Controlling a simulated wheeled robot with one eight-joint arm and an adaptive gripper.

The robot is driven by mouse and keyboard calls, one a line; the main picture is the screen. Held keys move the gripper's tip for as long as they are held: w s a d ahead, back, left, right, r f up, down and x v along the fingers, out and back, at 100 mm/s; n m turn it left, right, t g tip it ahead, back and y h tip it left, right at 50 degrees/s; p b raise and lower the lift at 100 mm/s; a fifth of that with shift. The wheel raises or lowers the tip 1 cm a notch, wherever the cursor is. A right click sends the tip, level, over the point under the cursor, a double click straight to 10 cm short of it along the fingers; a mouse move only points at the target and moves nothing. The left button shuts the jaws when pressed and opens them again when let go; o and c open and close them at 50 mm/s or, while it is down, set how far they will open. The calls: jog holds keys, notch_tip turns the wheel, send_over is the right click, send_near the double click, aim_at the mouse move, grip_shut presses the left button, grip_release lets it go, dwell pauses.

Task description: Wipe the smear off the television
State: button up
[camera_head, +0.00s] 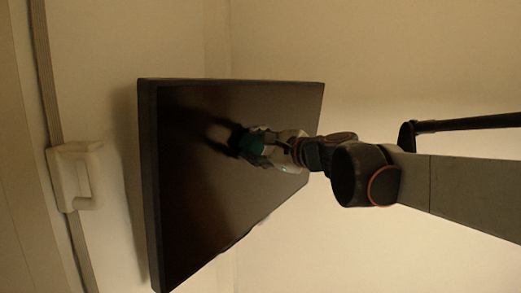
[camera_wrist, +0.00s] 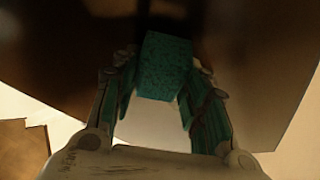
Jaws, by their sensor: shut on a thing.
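The television (camera_head: 200,220) is a large dark flat screen with a black frame, seen at a slant in the head view. Its dark screen also fills the upper part of the wrist view (camera_wrist: 260,60). My gripper (camera_head: 246,142) is in front of the screen, shut on a teal sponge (camera_wrist: 165,66). The sponge sits between the fingertips, at or very close to the screen; I cannot tell if it touches. A dark, blurred patch and a pale reflection show on the screen beside the gripper. I cannot make out the smear for certain.
A white handle-like fixture (camera_head: 75,175) is on the left, near a vertical edge strip. Pale bare walls (camera_head: 380,60) surround the television. A brown angular shape (camera_wrist: 22,148) shows at the wrist view's lower left. The space right of the television, around my arm, looks clear.

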jog(key=w+d, duration=0.6)
jog(key=w, duration=0.4)
jog(key=shift+d+b, duration=0.25)
jog(key=shift+b, duration=0.2)
dwell(0.7)
jog(key=shift+s+a, duration=1.1)
jog(key=shift+s, duration=0.55)
jog(key=shift+s+a, duration=1.05)
jog(key=shift+s, duration=0.6)
jog(key=shift+s+a, duration=1.1)
jog(key=shift+s, duration=0.55)
jog(key=shift+r, duration=0.25)
jog(key=w+d, duration=0.6)
jog(key=w, duration=0.4)
jog(key=shift+d, duration=0.25)
